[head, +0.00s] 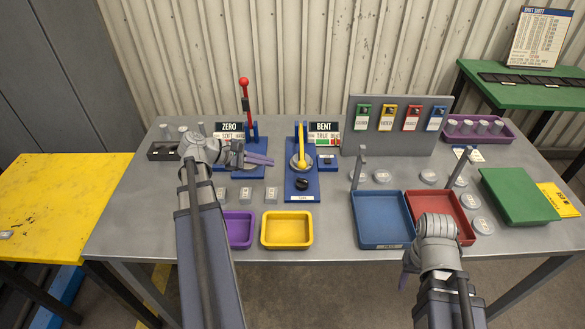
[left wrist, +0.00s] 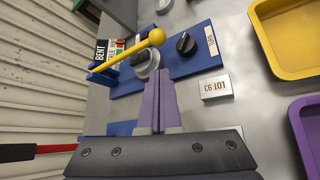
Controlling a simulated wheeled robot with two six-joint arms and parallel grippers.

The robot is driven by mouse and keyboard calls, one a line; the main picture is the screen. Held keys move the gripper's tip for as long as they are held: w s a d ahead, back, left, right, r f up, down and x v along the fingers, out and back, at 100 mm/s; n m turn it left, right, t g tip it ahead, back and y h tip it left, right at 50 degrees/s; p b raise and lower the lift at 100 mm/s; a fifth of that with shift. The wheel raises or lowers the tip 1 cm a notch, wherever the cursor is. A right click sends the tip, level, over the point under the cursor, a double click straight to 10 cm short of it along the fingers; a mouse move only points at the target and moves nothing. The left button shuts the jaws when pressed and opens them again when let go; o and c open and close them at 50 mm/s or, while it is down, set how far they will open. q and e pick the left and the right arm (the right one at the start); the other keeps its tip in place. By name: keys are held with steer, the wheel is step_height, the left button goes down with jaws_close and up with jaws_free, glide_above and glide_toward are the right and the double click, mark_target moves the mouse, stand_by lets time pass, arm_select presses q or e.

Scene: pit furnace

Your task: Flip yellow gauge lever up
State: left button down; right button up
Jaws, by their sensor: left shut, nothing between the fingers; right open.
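The yellow gauge lever (head: 301,143) belongs to the blue stand (head: 303,183) with the BENT sign (head: 324,127). Its ball end points down toward the front, over a round silver seat. In the left wrist view, the yellow lever (left wrist: 128,53) shows its ball just past my fingertips. My left gripper (head: 271,160) is shut and empty, just left of the lever; its purple fingers are together in the left wrist view (left wrist: 160,74). A gap to the lever shows, but contact is hard to judge. My right gripper (head: 404,282) is at the front edge, far from the lever.
A red lever (head: 244,96) stands upright on the ZERO gauge, left of the yellow one. A black knob (head: 302,184) sits in front of the yellow lever. Purple and yellow trays (head: 287,243) lie nearer me, and blue and red trays (head: 381,245) lie to the right.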

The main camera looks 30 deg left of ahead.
arm_select(q)
steer(key=b+x, duration=0.5)
steer(key=x, duration=0.4)
steer(key=shift+s, duration=0.1)
steer(key=shift+w+d+f, duration=0.25)
steer(key=shift+w+d, duration=0.05)
steer(key=shift+w, duration=0.1)
